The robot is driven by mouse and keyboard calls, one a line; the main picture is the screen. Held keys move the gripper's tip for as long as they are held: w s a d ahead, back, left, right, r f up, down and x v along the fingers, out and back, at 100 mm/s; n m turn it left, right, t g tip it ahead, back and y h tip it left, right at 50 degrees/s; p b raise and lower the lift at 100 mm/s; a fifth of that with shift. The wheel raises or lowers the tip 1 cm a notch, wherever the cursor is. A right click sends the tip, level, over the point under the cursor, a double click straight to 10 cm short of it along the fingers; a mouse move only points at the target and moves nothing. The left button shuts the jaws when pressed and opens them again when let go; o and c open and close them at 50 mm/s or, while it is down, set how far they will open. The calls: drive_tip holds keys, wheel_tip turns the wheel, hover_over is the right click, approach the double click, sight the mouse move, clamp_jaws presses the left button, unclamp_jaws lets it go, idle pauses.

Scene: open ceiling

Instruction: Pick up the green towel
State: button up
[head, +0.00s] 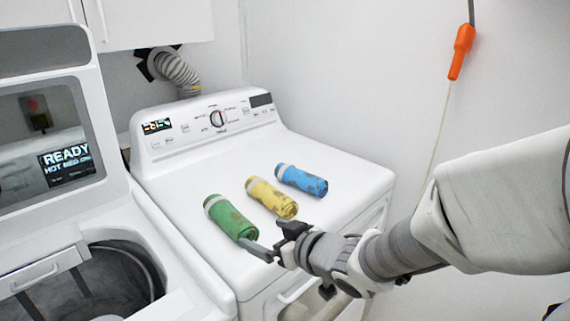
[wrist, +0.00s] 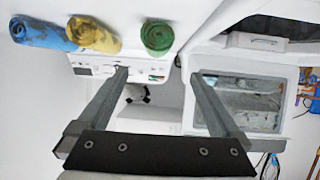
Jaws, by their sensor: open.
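The green towel (head: 230,217) is a rolled bundle with a pale band at its far end. It lies on top of the white dryer (head: 180,185), leftmost of three rolls in the head view. In the wrist view the green towel (wrist: 157,36) shows end-on at the top, just right of the yellow roll. My gripper (head: 273,245) is at the near edge of the dryer top, close to the near end of the green towel and to its right. In the wrist view my gripper (wrist: 160,75) has its two fingers wide apart with nothing between them.
A yellow roll (head: 271,198) and a blue roll (head: 302,181) lie right of the green one. An open washer (head: 60,250) stands at left with its lid (head: 50,110) up. An orange handle (head: 461,52) hangs at upper right. The dryer top behind the rolls is clear.

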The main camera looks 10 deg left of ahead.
sight(242, 225)
drive_tip(key=b+x, duration=0.2)
drive_tip(key=x, duration=0.9)
drive_tip(key=shift+b, duration=0.35)
drive_tip(key=shift+w+r+b+x, duration=0.1)
drive_tip(key=shift+r+b+x, duration=0.1)
drive_tip(key=shift+x, duration=1.25)
drive_tip(key=shift+w+r+b+x, duration=0.1)
drive_tip(key=shift+b+x, duration=0.1)
drive_tip(key=shift+x, duration=1.3)
drive_tip(key=shift+c, duration=0.2)
drive_tip(key=c, duration=1.2)
drive_tip(key=shift+r, duration=0.1)
drive_tip(key=shift+c, duration=0.2)
